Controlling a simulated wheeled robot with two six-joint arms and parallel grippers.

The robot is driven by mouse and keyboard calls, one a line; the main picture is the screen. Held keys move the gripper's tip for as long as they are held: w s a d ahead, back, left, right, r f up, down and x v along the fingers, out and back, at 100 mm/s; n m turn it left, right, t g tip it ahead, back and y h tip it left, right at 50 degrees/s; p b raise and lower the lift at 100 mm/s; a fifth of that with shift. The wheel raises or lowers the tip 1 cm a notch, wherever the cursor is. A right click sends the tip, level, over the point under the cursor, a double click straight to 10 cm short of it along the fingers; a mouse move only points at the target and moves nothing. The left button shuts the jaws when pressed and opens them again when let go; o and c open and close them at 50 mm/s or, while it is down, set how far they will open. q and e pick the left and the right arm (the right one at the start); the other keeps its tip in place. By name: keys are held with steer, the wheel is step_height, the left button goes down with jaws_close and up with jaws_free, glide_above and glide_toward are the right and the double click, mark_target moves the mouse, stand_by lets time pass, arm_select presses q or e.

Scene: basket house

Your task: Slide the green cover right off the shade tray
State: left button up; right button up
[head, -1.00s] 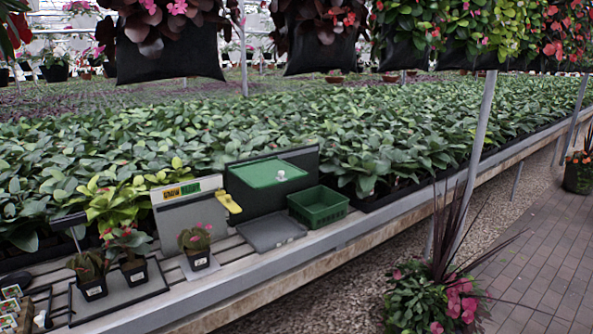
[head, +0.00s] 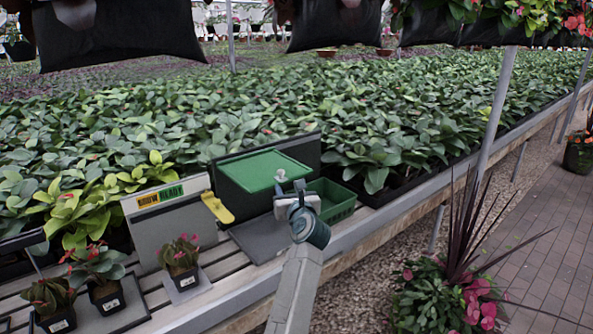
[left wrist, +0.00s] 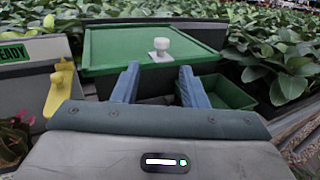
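The green cover (head: 262,168) lies flat on top of the dark shade tray (head: 236,203) on the bench. A white knob (head: 280,176) stands near the cover's front right. In the left wrist view the cover (left wrist: 115,48) and knob (left wrist: 161,46) are straight ahead. My left gripper (head: 289,189) is just in front of the knob. In the left wrist view its two blue fingers (left wrist: 160,72) are apart, with nothing between them, and the knob stands beyond the tips. My right gripper is in neither view.
A green basket (head: 338,201) stands right of the tray, partly behind my gripper. A flat grey slab (head: 255,238) lies in front. A yellow lever (head: 217,207) on the label panel (head: 165,228) and small potted plants (head: 180,257) stand to the left.

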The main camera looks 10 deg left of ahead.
mark_target(282, 173)
arm_select(q)
steer(key=x, duration=0.5)
steer(key=p+x, duration=0.1)
steer(key=x, duration=0.2)
steer(key=shift+w+r, duration=0.25)
steer(key=shift+r, duration=0.15)
steer(key=shift+x, duration=0.9)
steer(key=shift+w, duration=0.1)
steer(key=c, duration=0.7)
jaws_close()
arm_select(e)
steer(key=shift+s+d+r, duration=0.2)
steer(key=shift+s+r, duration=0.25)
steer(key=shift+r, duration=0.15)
